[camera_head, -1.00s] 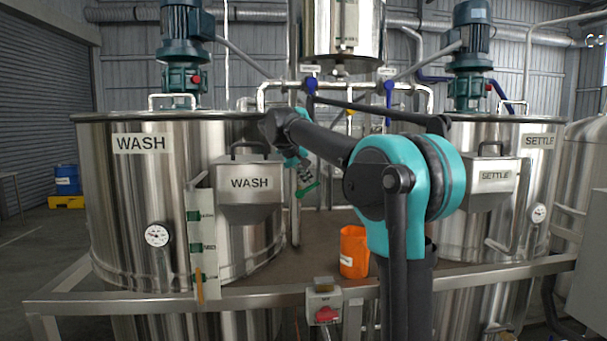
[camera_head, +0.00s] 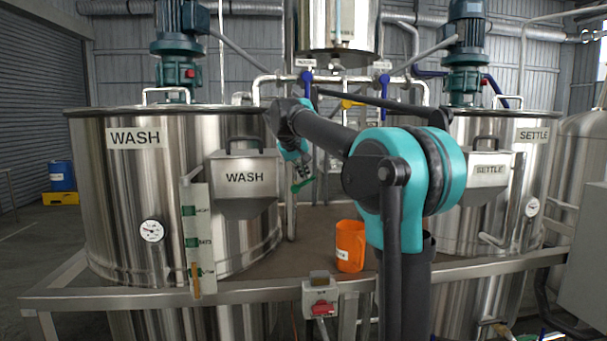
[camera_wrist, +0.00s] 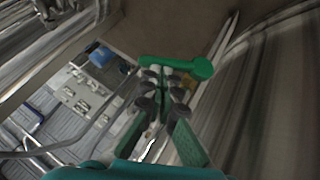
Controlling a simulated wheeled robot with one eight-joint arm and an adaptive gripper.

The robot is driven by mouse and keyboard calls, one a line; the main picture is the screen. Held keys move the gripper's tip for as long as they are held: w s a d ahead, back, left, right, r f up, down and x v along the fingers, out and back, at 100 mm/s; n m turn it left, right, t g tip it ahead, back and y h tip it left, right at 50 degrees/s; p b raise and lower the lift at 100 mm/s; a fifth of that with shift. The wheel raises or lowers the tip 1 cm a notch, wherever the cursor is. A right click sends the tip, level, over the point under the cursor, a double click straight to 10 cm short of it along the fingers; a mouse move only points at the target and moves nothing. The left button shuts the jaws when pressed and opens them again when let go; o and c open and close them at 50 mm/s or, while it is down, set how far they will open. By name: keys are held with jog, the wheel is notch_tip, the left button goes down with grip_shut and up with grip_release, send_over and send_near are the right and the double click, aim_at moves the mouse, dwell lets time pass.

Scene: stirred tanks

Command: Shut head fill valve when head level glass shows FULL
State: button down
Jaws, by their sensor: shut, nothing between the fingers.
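The head tank (camera_head: 360,25) hangs top centre in the head view; its top is cut off. A narrow upright strip, apparently its level glass (camera_head: 338,25), shows only in its lower part, so I cannot read whether it shows FULL. A green lever (camera_head: 302,185) shows beside the WASH tank, by my gripper (camera_head: 303,172). In the wrist view the green lever (camera_wrist: 178,66) lies across just beyond the fingertips of my gripper (camera_wrist: 162,85). The fingers are shut and empty; I cannot tell whether they touch it. No label on the lever is readable.
The WASH tank (camera_head: 90,200) stands left and the SETTLE tank (camera_head: 460,220) right. Two blue-handled valves (camera_head: 306,80) (camera_head: 384,80) and a yellow handle (camera_head: 350,103) sit on the pipes. An orange jug (camera_head: 350,246) stands between the tanks, behind a metal rail (camera_head: 250,291).

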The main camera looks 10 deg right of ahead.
aim_at(312, 179)
jog(key=shift+d, duration=0.15)
jog(key=shift+d+f+m+y, duration=0.3)
jog(key=shift+d+f+y, duration=0.3)
jog(key=shift+d+f, duration=0.35)
jog(key=shift+d, duration=0.1)
dwell(0.5)
